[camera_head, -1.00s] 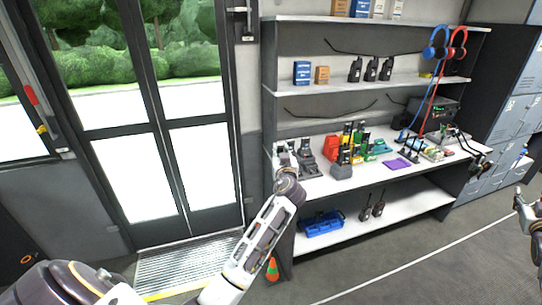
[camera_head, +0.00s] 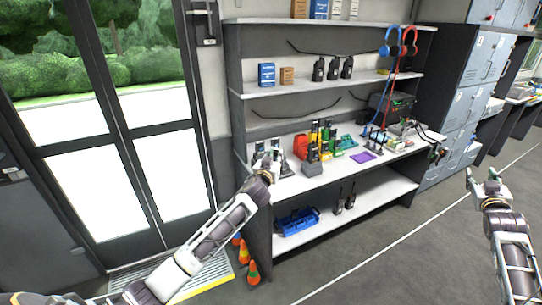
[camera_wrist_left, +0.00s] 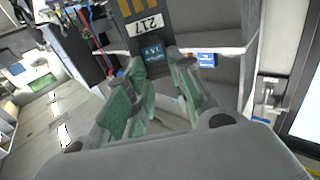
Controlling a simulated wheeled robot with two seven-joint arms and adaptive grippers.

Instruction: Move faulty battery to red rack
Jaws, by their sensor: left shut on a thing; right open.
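My left gripper (camera_head: 264,168) is at the left front of the shelf's worktop. In the left wrist view its green-padded fingers (camera_wrist_left: 158,92) are shut on a dark battery (camera_wrist_left: 137,14) with yellow marks, a white "217" label and a small blue label. I cannot see from these views whether it is the faulty one. A red object (camera_head: 300,147), possibly the red rack, stands on the worktop to the right of the left gripper, partly behind upright batteries (camera_head: 314,140) with green and yellow parts. My right gripper (camera_head: 487,183) is open and empty over the floor at right.
The worktop (camera_head: 330,174) also holds a grey stand (camera_head: 312,169), a purple pad (camera_head: 362,157) and electronics. Radios (camera_head: 333,68) and boxes stand on the shelf above. A blue crate (camera_head: 297,221) is below. Orange cones (camera_head: 253,272) stand on the floor by the shelf's left end.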

